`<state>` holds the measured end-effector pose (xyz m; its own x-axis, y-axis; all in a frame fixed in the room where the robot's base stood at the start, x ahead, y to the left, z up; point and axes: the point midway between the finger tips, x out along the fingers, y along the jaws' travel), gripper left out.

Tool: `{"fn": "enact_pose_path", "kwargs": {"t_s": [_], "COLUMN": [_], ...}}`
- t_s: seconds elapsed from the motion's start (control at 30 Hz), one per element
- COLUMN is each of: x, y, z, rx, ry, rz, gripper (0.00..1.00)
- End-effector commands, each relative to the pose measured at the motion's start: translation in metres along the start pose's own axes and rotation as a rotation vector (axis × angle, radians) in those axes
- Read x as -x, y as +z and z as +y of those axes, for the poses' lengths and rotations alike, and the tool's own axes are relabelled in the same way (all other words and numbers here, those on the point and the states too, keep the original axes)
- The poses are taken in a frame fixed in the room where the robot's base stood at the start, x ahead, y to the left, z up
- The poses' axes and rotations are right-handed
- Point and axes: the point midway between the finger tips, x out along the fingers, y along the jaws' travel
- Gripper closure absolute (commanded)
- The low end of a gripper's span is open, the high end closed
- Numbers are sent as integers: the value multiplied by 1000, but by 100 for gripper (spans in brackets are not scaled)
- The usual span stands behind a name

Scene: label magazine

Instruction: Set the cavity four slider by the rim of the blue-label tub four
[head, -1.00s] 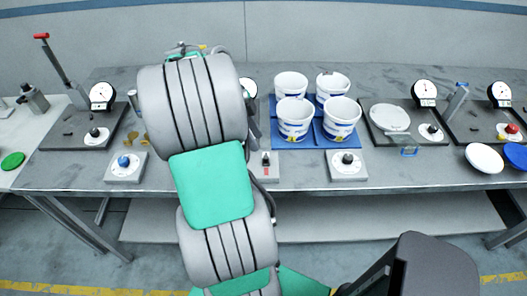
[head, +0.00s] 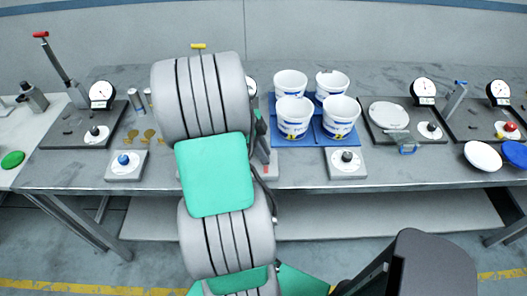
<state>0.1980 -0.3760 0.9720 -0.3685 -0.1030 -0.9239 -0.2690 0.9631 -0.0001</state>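Several white tubs with blue labels stand upright in two rows on a blue tray (head: 282,143), right of my arm. The back pair is the back-left tub (head: 290,83) and back-right tub (head: 332,83). The front-left tub (head: 294,117) and front-right tub (head: 341,117) carry small yellow marks, too small to read surely. I cannot tell which tub is number four. A narrow grey block with a red mark (head: 266,158) is partly hidden by my arm; I cannot tell whether it bears the cavity four slider. My gripper is hidden behind my arm.
Knob boxes stand at the front edge, left (head: 125,165) and right (head: 346,162) of my arm. A red-topped lever (head: 58,62) rises at left.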

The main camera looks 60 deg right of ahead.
Motion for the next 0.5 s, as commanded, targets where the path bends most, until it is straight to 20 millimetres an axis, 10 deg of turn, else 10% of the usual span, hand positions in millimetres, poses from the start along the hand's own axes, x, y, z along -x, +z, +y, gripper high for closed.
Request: {"fn": "enact_pose_path", "kwargs": {"t_s": [0.5], "x": [0], "y": [0], "z": [0], "rx": [0], "ry": [0], "rz": [0], "gripper": [100]}}
